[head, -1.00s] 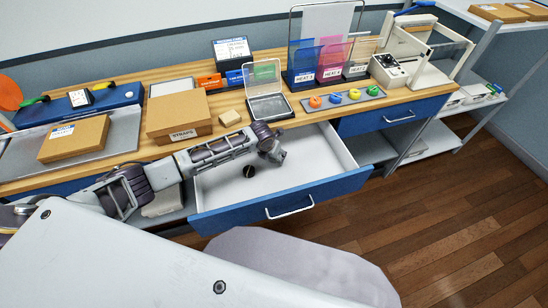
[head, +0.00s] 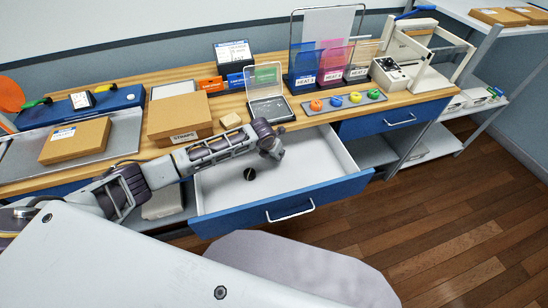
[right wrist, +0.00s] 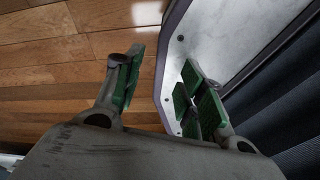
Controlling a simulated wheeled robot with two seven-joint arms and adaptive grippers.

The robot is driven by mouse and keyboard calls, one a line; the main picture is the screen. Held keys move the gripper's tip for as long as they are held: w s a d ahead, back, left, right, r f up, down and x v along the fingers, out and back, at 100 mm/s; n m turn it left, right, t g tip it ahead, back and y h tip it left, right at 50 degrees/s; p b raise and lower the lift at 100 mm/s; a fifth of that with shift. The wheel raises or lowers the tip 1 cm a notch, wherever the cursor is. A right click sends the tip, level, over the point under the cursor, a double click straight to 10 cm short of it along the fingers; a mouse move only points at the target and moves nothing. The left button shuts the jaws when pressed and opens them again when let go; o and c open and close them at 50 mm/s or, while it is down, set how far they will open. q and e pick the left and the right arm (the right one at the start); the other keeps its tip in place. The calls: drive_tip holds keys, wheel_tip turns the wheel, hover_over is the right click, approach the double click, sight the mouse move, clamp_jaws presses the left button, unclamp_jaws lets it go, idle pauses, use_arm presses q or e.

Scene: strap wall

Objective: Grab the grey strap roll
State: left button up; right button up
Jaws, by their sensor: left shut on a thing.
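My left gripper (head: 271,143) reaches over the open drawer (head: 306,180) in the head view. It is shut on a small grey thing at its tip that looks like the grey strap roll; the fingers hide most of it. A black roll (head: 250,174) lies on the white drawer floor, apart from the gripper. My right gripper (right wrist: 155,72) is open and empty in the right wrist view, its green-padded fingers wide apart. It is not seen in the head view.
A cardboard box marked STRAPS (head: 179,118) stands on the wooden bench behind my left arm. A grey strip (head: 343,102) holds several coloured rolls, beside an open clear-lidded case (head: 268,109). Bare floor (head: 450,210) lies to the right.

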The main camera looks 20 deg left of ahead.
use_arm(q)
drive_tip(key=shift+r, duration=0.65)
drive_tip(key=shift+s+a+f, duration=0.1)
drive_tip(key=shift+s, duration=0.2)
drive_tip(key=s, duration=0.3)
drive_tip(key=s+a, duration=0.1)
drive_tip(key=s, duration=0.2)
drive_tip(key=s+a, duration=0.1)
drive_tip(key=s, duration=0.3)
drive_tip(key=shift+s+a+b, duration=0.1)
drive_tip(key=shift+s+a, duration=0.1)
drive_tip(key=shift+s, duration=1)
drive_tip(key=shift+s+a+b, duration=0.15)
drive_tip(key=shift+s+a, duration=0.1)
drive_tip(key=shift+s, duration=0.9)
drive_tip(key=shift+s+a+b, duration=0.1)
drive_tip(key=shift+s+a, duration=0.1)
drive_tip(key=shift+s, duration=1)
use_arm(e)
drive_tip(key=shift+w+d+f, duration=0.2)
drive_tip(key=shift+d+f, duration=0.05)
drive_tip(key=shift+f, duration=0.15)
